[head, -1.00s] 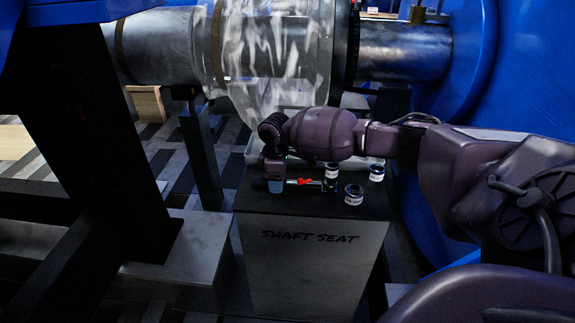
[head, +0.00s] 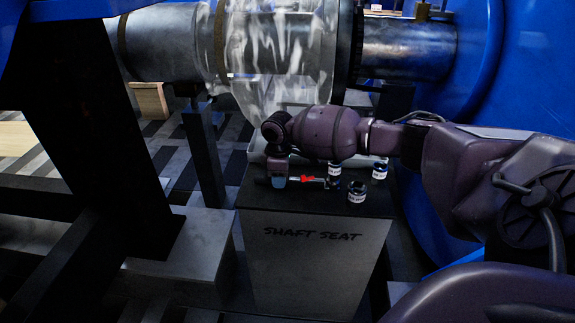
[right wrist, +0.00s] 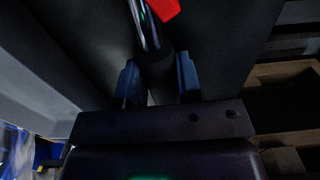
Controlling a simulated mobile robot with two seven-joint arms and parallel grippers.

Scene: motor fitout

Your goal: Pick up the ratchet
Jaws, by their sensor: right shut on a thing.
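The ratchet lies along the top of the seat block, with a bright red part (head: 306,179) and a thin shaft running right towards the small sockets. My right gripper (head: 279,182) is over its left end, with the fingers pointing down and shut on the ratchet's handle. In the right wrist view the dark handle (right wrist: 158,68) is between the two blue fingers, with the chrome shaft and red part beyond. Whether the ratchet is clear of the surface I cannot tell. My left gripper is not in view.
The block marked SHAFT SEAT (head: 312,270) carries several dark sockets with white labels, one at the front (head: 357,192) and one at the right (head: 380,171). A large shaft (head: 410,52) passes behind. A blue housing (head: 530,70) stands right, and a black frame (head: 95,130) left.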

